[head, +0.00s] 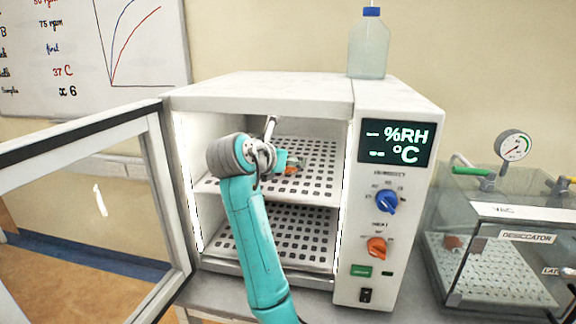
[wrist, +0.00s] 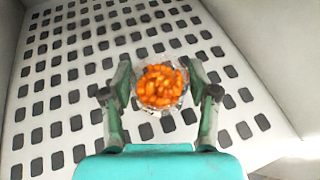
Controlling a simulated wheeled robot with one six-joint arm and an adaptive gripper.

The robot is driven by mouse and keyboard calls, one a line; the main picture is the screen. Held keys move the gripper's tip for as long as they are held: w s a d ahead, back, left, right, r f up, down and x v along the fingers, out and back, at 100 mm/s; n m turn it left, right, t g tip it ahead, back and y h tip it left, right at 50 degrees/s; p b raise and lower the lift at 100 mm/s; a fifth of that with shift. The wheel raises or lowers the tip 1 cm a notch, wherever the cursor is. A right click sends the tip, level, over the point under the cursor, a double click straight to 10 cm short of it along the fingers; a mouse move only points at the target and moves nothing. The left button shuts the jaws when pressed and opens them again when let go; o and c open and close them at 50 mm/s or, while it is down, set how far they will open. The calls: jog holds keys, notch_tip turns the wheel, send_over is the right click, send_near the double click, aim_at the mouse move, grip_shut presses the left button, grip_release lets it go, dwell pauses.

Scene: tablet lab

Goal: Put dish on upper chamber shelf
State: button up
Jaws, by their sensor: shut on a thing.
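The dish (wrist: 160,86) is a small clear round dish filled with orange tablets. In the wrist view it sits between the two fingers of my gripper (wrist: 160,92), which is shut on it. The upper chamber shelf (head: 310,153) is a white perforated plate inside the open chamber (head: 262,88). My gripper (head: 287,163) is inside the chamber at the upper shelf's level, with the dish (head: 292,169) partly hidden at its tip. In the wrist view the perforated shelf (wrist: 70,75) lies beneath the dish. I cannot tell whether the dish touches it.
The lower shelf (head: 290,235) is empty where visible. The chamber door (head: 160,190) stands open to the left. The control panel (head: 384,200) is right of the opening. A desiccator (head: 500,270) stands farther right, and a bottle (head: 369,48) stands on top. Chamber walls flank my gripper.

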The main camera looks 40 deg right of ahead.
jog(key=shift+f, duration=0.75)
jog(key=o, duration=1.3)
jog(key=shift+f, duration=0.1)
jog(key=shift+a, duration=0.15)
jog(key=shift+s+a+r, duration=0.2)
jog(key=shift+s+a, duration=0.65)
jog(key=shift+a, duration=1.45)
jog(key=shift+s+a+r, duration=0.25)
jog(key=shift+s+a, duration=0.6)
jog(key=shift+a, duration=1.4)
jog(key=shift+s+a+r, duration=0.2)
jog(key=shift+s+a, duration=0.65)
jog(key=shift+a, duration=1.45)
